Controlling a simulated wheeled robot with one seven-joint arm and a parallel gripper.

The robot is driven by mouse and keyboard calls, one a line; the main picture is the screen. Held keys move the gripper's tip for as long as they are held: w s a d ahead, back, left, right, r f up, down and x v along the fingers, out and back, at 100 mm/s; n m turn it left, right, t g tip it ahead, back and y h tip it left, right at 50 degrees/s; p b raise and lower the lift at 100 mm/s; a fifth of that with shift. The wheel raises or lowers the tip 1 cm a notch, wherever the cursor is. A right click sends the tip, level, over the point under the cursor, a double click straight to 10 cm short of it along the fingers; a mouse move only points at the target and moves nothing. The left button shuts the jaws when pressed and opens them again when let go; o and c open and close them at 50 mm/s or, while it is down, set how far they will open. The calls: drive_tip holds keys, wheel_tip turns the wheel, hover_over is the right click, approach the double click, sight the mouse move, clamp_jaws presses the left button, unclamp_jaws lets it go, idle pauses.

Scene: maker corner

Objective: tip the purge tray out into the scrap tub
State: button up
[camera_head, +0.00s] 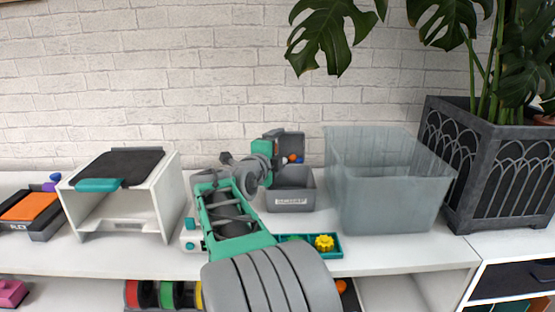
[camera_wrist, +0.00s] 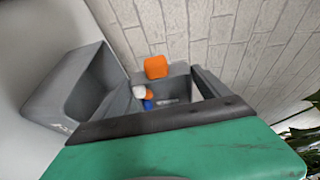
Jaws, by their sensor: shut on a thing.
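My gripper (camera_head: 272,142) is shut on the dark grey purge tray (camera_head: 292,140) and holds it up above the shelf top. The tray is steeply tilted, its open side towards the head camera. Small orange, white and blue scraps (camera_head: 291,159) show at its lower part. The wrist view shows the tray (camera_wrist: 180,75) with an orange block (camera_wrist: 156,67) and smaller scraps in it. A small grey tub (camera_head: 290,199) with a label too small to read, likely the scrap tub, stands just below the tray. It also shows in the wrist view (camera_wrist: 58,90). Its inside is mostly hidden.
A large translucent bin (camera_head: 390,195) stands close on the right, beside a dark planter (camera_head: 500,175). A white open-fronted box (camera_head: 125,215) stands left. A teal tray with a yellow gear (camera_head: 325,242) lies in front, partly behind my arm. The brick wall is close behind.

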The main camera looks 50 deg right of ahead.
drive_tip(key=shift+s+a+f+m+t+h+b, duration=0.25)
drive_tip(key=shift+h+b, duration=0.45)
drive_tip(key=shift+b, duration=2.4)
drive_tip(key=shift+s+a+f+m+t+h+b, duration=0.1)
drive_tip(key=shift+f+m+h+b, duration=0.4)
drive_tip(key=shift+b, duration=2.55)
drive_tip(key=shift+s+a+r+m+t+h+b, duration=0.15)
drive_tip(key=shift+h+b, duration=0.75)
drive_tip(key=shift+b, duration=2.2)
drive_tip(key=shift+f+b, duration=0.2)
drive_tip(key=shift+b, duration=0.15)
drive_tip(key=shift+s+a+r+m+h+b, duration=0.1)
drive_tip(key=shift+a+r+m+h+b, duration=0.1)
drive_tip(key=shift+m+h+b, duration=0.3)
